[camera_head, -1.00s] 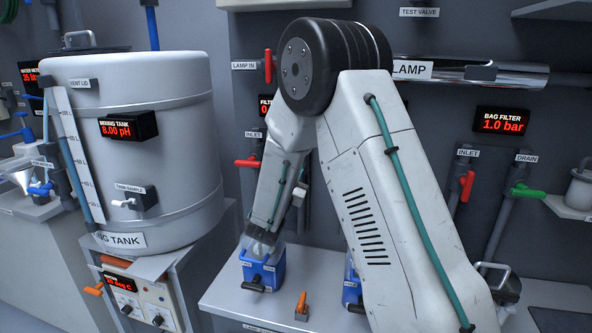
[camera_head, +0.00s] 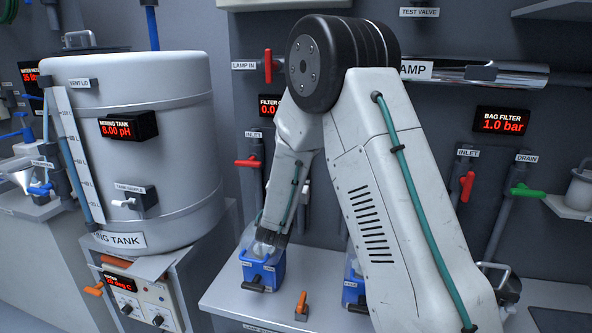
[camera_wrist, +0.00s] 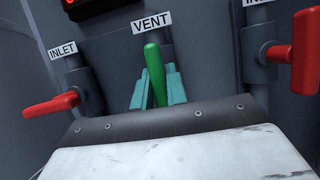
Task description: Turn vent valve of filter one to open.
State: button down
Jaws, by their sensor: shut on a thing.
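The vent valve has a green handle (camera_wrist: 153,72), which stands nearly upright under the VENT label (camera_wrist: 152,23) in the wrist view. My gripper (camera_wrist: 158,88) has its teal fingers on either side of the green handle and is shut on it. The handle's lower end and the valve body are hidden behind the fingers and my wrist. In the head view my arm hides the vent valve, and my gripper cannot be made out there.
Red inlet handles flank the vent valve, at the left (camera_wrist: 52,104) and right (camera_wrist: 304,40) in the wrist view. In the head view, blue boxes (camera_head: 264,271) and a small orange-handled valve (camera_head: 301,303) stand on the shelf (camera_head: 225,297) below my arm.

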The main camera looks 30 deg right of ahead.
jog(key=c, duration=1.4)
grip_release()
jog(key=shift+a, duration=0.1)
jog(key=v, duration=0.8)
